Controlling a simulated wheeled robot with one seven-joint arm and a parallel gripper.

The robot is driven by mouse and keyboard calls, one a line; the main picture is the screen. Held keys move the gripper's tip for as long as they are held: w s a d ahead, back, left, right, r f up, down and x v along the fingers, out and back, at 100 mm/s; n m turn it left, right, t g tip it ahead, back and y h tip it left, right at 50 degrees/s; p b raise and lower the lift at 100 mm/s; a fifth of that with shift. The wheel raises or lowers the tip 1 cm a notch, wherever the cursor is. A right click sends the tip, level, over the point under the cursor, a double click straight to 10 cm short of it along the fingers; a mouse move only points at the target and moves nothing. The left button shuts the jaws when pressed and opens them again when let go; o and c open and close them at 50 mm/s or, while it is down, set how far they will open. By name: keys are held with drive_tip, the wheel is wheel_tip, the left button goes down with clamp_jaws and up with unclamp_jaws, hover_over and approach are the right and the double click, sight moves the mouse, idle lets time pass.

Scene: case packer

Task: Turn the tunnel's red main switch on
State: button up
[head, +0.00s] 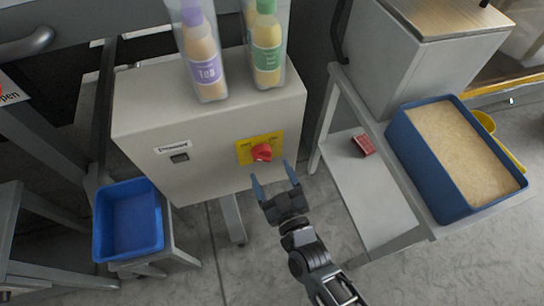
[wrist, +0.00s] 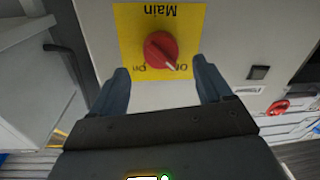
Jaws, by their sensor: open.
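The red main switch (head: 261,152) is a round knob on a yellow plate (head: 244,151) on the front of a beige cabinet (head: 210,125). In the wrist view the red knob (wrist: 161,50) shows close up on its yellow plate (wrist: 128,22), upside down, with "Main" lettering and a label at either side below. A pale pointer mark on the knob points toward the lower right label, which is partly hidden. My gripper (head: 275,182) is open and empty, just in front of and below the knob. Its blue fingers (wrist: 161,85) stand either side of the knob, apart from it.
A blue bin (head: 102,225) is at left. A blue tray (head: 432,182) of tan material is at right.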

sight(265, 160)
drive_tip(key=x, duration=0.4)
drive_tip(key=shift+w+a, duration=0.15)
drive_tip(key=shift+w, duration=0.25)
drive_tip(key=c, duration=1)
